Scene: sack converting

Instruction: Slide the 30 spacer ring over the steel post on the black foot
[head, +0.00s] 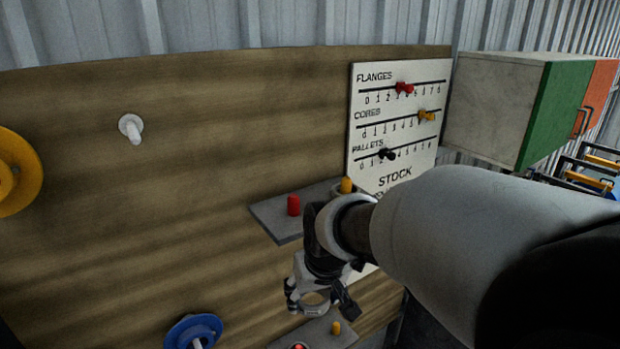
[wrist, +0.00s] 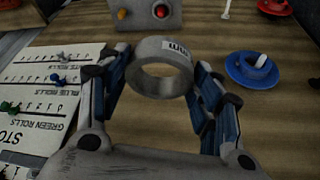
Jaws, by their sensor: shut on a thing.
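My gripper (head: 319,298) is shut on a grey spacer ring (wrist: 136,88), held in the air in front of the wooden board. In the wrist view the ring sits between the two blue-and-grey fingers, with its round opening showing. A small white label is on its upper rim, but I cannot read it surely. In the head view the ring (head: 314,308) shows small below my wrist. I do not see the steel post or its black foot in either view.
The wooden board (head: 200,110) carries a white peg (head: 131,128), a yellow disc (head: 18,172) and a blue disc (head: 193,330). A grey shelf (head: 268,214) with red and yellow knobs juts out behind my wrist. A STOCK slider panel (head: 400,130) and a cabinet (head: 495,105) stand right.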

